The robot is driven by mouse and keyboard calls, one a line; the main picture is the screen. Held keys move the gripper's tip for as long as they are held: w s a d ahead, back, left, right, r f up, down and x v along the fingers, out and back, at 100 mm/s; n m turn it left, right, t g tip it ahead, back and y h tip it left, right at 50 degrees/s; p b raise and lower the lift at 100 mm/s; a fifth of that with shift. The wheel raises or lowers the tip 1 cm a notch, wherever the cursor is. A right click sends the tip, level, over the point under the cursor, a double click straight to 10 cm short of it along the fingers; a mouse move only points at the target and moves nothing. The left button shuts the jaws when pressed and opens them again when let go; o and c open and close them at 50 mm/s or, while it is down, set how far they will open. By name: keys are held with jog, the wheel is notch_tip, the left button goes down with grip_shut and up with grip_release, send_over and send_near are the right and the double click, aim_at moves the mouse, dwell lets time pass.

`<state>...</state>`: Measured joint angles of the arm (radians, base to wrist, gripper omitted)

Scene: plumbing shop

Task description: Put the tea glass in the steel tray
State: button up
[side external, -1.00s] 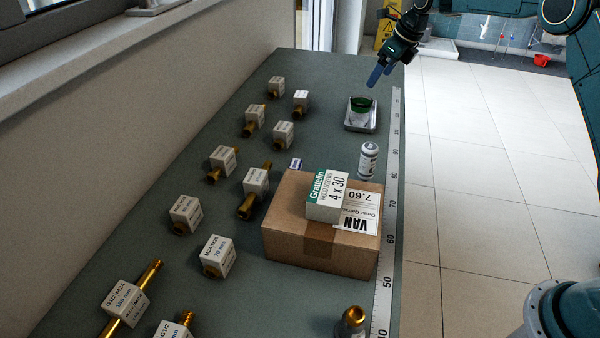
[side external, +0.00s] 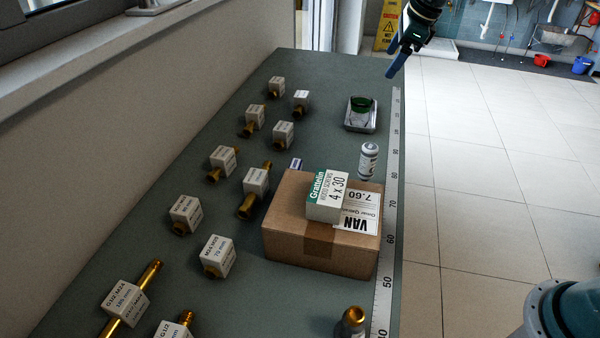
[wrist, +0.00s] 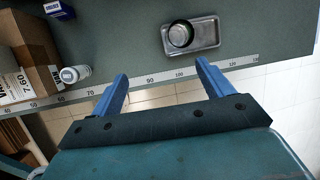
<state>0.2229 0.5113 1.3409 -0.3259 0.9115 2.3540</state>
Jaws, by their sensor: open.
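My gripper (side external: 396,72) is open and empty, above and beyond the bench's right edge, apart from the glass and tray. In the wrist view its two blue fingers (wrist: 161,84) are spread wide with nothing between them.
A white can (side external: 368,160) stands near the cardboard box (side external: 300,250), which carries a smaller screw box (side external: 327,196). Several brass fittings with white label blocks (side external: 256,182) cover the bench's left side. A ruler strip (side external: 393,180) runs along the right edge.

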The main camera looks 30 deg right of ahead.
jog(key=s+a+r+n, duration=0.35)
jog(key=s+n, duration=0.35)
jog(key=s, duration=0.3)
jog(key=s+a+r+n, duration=0.3)
jog(key=s+r+n, duration=0.25)
jog(key=s, duration=0.45)
jog(key=s+f+n, duration=0.3)
jog(key=s+n, duration=0.4)
jog(key=s, duration=0.3)
jog(key=s+f+n+t+h, duration=0.1)
jog(key=s+f+n, duration=0.3)
jog(key=s, duration=0.6)
jog(key=n, duration=0.2)
jog(key=shift+a+n, duration=0.3)
jog(key=shift+n, duration=0.05)
